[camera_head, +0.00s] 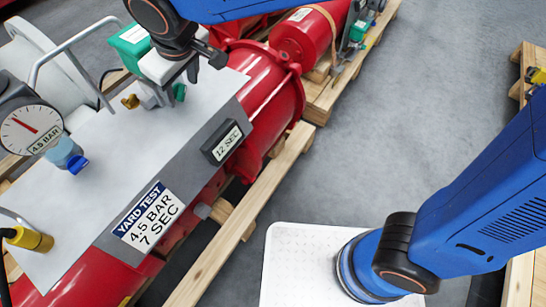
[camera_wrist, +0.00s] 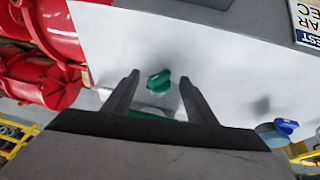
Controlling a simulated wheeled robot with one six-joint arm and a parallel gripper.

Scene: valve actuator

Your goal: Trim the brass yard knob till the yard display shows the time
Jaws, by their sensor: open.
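The small brass knob (camera_head: 131,101) is on the pale panel (camera_head: 110,180) in the head view; I do not make it out in the wrist view. The yard display (camera_head: 228,142) reads 12 SEC. The YARD TEST sign (camera_head: 150,217) gives 4.5 BAR and 7 SEC. My gripper (camera_head: 204,64) is open above the panel's far end, near a green knob (camera_head: 179,92), to the right of the brass knob. In the wrist view the green knob (camera_wrist: 159,79) appears between the open fingers (camera_wrist: 160,82), with no visible grip on it.
A gauge (camera_head: 32,128) reading 4.5 BAR stands at the left, beside a blue knob (camera_head: 78,165). A yellow fitting (camera_head: 30,240) is at the lower left. A green-and-white box (camera_head: 130,45) and a metal rail (camera_head: 75,45) stand near my gripper. Open floor (camera_head: 370,140) lies right.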

